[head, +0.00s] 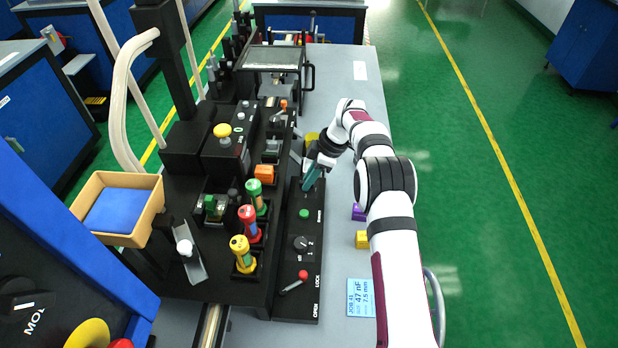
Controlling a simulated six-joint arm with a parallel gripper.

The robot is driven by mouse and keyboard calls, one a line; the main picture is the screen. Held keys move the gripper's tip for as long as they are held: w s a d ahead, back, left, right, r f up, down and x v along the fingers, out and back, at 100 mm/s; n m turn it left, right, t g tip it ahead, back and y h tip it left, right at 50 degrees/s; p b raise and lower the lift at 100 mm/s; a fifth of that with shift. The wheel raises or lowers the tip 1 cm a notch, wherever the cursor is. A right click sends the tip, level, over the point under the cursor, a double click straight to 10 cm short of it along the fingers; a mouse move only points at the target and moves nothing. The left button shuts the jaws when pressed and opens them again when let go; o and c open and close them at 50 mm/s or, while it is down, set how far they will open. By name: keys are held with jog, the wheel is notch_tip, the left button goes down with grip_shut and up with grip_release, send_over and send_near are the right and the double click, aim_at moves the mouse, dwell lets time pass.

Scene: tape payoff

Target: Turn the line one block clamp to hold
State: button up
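My gripper (312,176) is over the far end of the black control panel (297,260), with teal parts at its tip pointing down. I cannot tell whether these are fingers or something held, or whether it is open or shut. No part is readably marked as the line one block clamp or with the word hold. A red-knobbed lever (294,283) on the panel's near end lies beside the words LOCK and OPEN. A smaller lever with an orange-red knob (284,103) stands on the machine farther back.
The panel also has a dial marked 1 and 2 (301,243) and a green button (304,214). Green, red and yellow spools (249,222) stand left of it. An orange block (264,173) is behind them. A yellow block (362,239) and blue card (361,298) lie on the right.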

jog(key=o, duration=0.3)
jog(key=shift+r, duration=0.1)
jog(key=v, duration=1.5)
jog(key=shift+d+r, duration=0.25)
jog(key=s+d+r+m+h, duration=0.1)
jog(key=s+r+m, duration=0.4)
jog(key=s, duration=0.3)
jog(key=s+d+r+m, duration=0.1)
jog(key=s+r+m, duration=0.45)
jog(key=s, duration=0.25)
jog(key=s+d+f+m, duration=0.1)
jog(key=s+m, duration=0.3)
jog(key=s, duration=0.4)
jog(key=s+d+f+m+h, duration=0.1)
jog(key=s+f+m, duration=0.3)
jog(key=s, duration=0.5)
jog(key=s+d+f+m, duration=0.1)
jog(key=s+f+m, duration=0.2)
jog(key=s, duration=0.6)
jog(key=shift+m+h, duration=0.3)
jog(key=shift+m, duration=0.85)
